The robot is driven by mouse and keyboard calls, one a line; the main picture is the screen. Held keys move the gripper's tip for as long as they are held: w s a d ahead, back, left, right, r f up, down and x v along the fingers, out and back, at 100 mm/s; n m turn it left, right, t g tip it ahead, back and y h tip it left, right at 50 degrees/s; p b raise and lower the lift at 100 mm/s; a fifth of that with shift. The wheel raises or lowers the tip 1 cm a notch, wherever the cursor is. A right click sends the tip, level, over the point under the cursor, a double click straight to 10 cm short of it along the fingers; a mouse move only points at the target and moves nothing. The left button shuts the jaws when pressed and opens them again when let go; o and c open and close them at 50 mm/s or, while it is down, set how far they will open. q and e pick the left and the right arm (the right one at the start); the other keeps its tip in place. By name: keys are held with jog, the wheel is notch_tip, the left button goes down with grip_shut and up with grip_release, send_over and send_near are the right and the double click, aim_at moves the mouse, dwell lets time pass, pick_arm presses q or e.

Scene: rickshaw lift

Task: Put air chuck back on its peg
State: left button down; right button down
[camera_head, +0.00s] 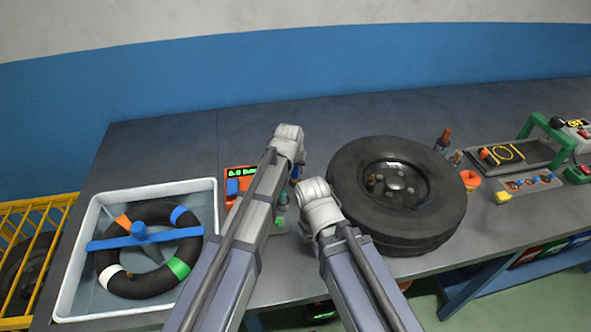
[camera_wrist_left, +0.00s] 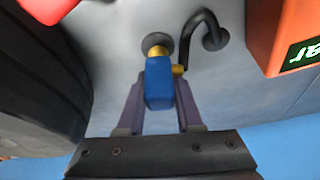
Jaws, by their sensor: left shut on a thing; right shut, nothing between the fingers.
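The air chuck (camera_wrist_left: 159,88) has a blue body with brass fittings and a dark round end. It sits between the fingers of my left gripper (camera_wrist_left: 158,112), which is shut on it; a short black curved hose (camera_wrist_left: 207,30) rises beside it. In the head view my left gripper (camera_head: 290,165) is beside the orange gauge unit (camera_head: 230,172), left of the tyre; its fingers are mostly hidden by the arm. My right gripper (camera_head: 316,190) is shut and empty, lower and close to the tyre's left edge. I cannot make out the peg.
The black tyre (camera_head: 345,190) lies flat on the grey bench (camera_head: 290,110). A white tub (camera_head: 75,240) with a striped ring is at left. The bench's back is clear.

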pick_arm(q)
jog(key=shift+f+b, duration=0.35)
pick_arm(e)
jog(key=shift+f, duration=0.4)
